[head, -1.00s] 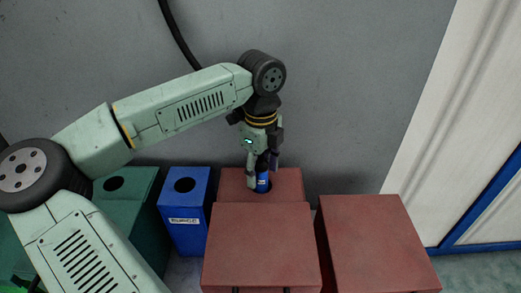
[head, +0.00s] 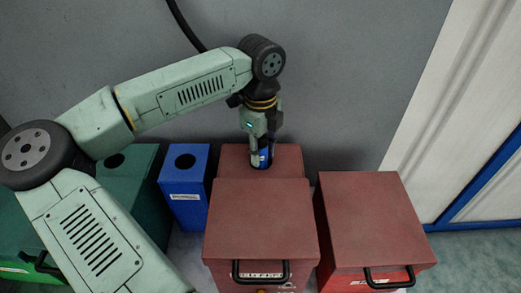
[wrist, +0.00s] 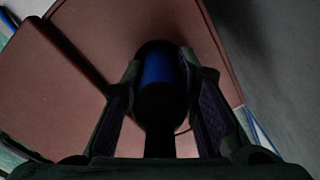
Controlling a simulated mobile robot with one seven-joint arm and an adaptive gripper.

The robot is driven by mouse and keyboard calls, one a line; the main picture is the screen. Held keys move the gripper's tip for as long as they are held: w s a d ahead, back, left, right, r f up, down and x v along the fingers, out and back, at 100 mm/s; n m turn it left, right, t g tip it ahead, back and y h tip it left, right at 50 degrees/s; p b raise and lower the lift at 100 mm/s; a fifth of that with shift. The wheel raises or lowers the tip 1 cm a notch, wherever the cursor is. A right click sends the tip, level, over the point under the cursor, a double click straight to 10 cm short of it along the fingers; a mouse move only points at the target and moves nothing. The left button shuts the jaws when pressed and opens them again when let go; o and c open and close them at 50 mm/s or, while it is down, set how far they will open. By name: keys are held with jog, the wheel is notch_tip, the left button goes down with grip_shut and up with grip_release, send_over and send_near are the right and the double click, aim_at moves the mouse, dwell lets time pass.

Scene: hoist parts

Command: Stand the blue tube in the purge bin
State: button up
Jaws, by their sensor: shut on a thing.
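The blue tube (head: 264,156) is upright between the fingers of my gripper (head: 261,153), which is shut on it. It is at the round dark hole in the top of the red bin (head: 288,158) at the back, against the wall. In the wrist view the blue tube (wrist: 158,70) shows between both fingers, with the dark hole around it and the red lid (wrist: 120,30) beyond. Its lower end is hidden, so I cannot tell how deep it sits. No readable label shows which bin is the purge bin.
A blue bin (head: 185,190) with a round hole and a white label stands left of the red one. A green bin (head: 140,180) with a hole is further left. Two larger red boxes (head: 262,210) (head: 372,215) with black handles stand in front and at right.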

grip_shut()
jog(key=shift+r+p, duration=3.3)
jog(key=shift+r, duration=3.75)
